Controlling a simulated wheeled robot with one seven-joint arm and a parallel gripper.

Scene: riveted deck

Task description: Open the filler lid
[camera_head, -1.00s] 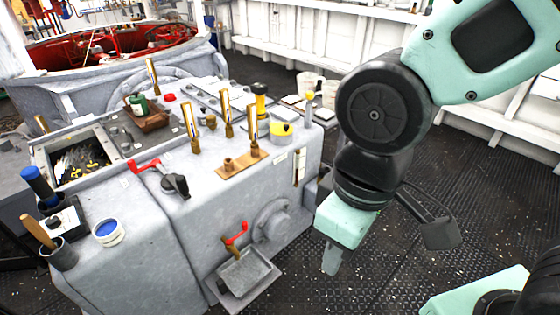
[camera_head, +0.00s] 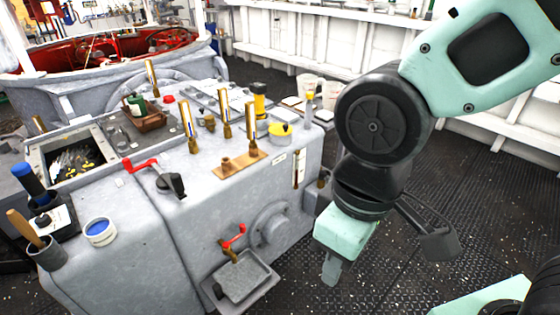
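The grey machine housing (camera_head: 140,240) fills the left and middle of the head view. A round raised grey cover (camera_head: 270,229) sits on its front face, above a small tray. I cannot tell for certain which part is the filler lid. My gripper (camera_head: 330,272) points down over the dark floor, to the right of the round cover and apart from the housing. Its fingers are small and seen edge-on, so their opening does not show. Nothing is visible in it.
A red-handled crank (camera_head: 143,164), several upright brass-coloured fittings (camera_head: 226,115) and a yellow-topped tin (camera_head: 280,131) stand on the housing. A red-handled tap (camera_head: 234,239) is above the tray (camera_head: 243,278). A blue-topped tin (camera_head: 100,231) is at left. Floor is open at right.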

